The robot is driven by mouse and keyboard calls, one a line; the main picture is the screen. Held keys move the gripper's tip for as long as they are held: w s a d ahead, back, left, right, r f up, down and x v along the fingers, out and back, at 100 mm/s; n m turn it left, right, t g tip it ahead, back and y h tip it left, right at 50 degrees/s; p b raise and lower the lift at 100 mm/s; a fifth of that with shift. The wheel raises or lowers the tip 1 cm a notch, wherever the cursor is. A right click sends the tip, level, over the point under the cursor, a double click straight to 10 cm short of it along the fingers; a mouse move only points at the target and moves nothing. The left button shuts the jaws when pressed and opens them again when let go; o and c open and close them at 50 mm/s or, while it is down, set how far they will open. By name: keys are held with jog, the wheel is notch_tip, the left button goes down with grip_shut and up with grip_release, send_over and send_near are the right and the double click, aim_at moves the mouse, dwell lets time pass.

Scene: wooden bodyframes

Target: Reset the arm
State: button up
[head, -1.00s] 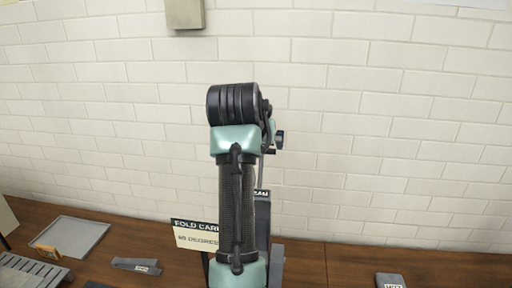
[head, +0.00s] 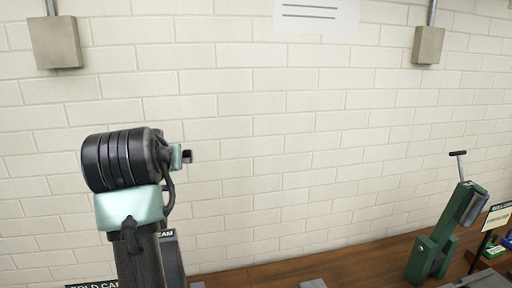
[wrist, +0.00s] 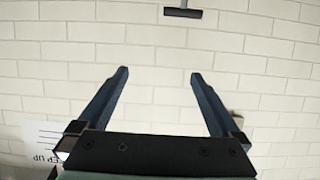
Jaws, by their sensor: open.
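My arm stands raised at the left of the head view, in front of the brick wall. The fingers of my gripper do not show clearly in the head view. In the wrist view my gripper (wrist: 158,75) is open, its two dark fingers spread wide with nothing between them. White brick wall lies behind the fingers.
A wooden counter (head: 370,265) runs along the wall. A green tool with a lever (head: 432,255) stands at the right beside a sign (head: 496,217). Two wall boxes (head: 55,42) (head: 428,45) and a paper (head: 316,15) are on the wall (head: 290,130).

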jog(key=s+d+r+m+t, duration=0.1)
jog(key=s+d+r+t, duration=0.2)
jog(key=d+r+t, duration=0.35)
jog(key=s+d+r+m+t+h, duration=0.1)
jog(key=s+d+r+t, duration=0.3)
jog(key=s, duration=0.6)
jog(key=s+d+r+t+h, duration=0.2)
jog(key=s+d+r+t, duration=0.2)
jog(key=s+d+r, duration=0.5)
jog(key=shift+s+r+m+b, duration=0.3)
jog(key=shift+s+r+m, duration=0.1)
jog(key=shift+s, duration=0.05)
